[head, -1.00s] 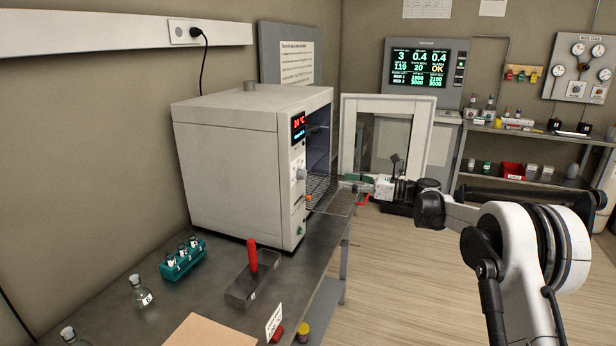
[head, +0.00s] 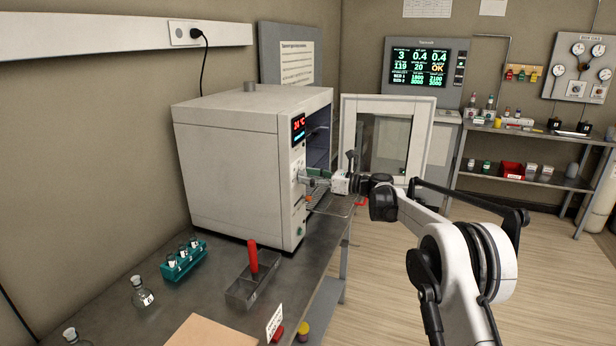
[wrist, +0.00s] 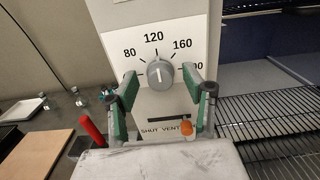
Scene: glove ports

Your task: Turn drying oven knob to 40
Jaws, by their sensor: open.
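The white drying oven (head: 228,165) stands on the bench, its door (head: 430,150) swung open and its display (head: 298,128) lit red and blue. In the wrist view the round grey knob (wrist: 160,74) sits on a white dial with 80, 120 and 160 legible. Its light pointer mark is roughly upward, towards 120. My gripper (wrist: 160,80) is open, with one green-padded finger on each side of the knob; a gap shows on both sides. In the head view my gripper (head: 307,176) is at the oven's control panel and largely covers the knob.
Below the dial are a SHUT/VENT slot (wrist: 168,119) and an orange slider knob (wrist: 187,127). Wire racks (wrist: 265,120) show in the open chamber at right. A metal tray with a red handle (head: 253,258) and a teal vial rack (head: 183,262) stand on the bench.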

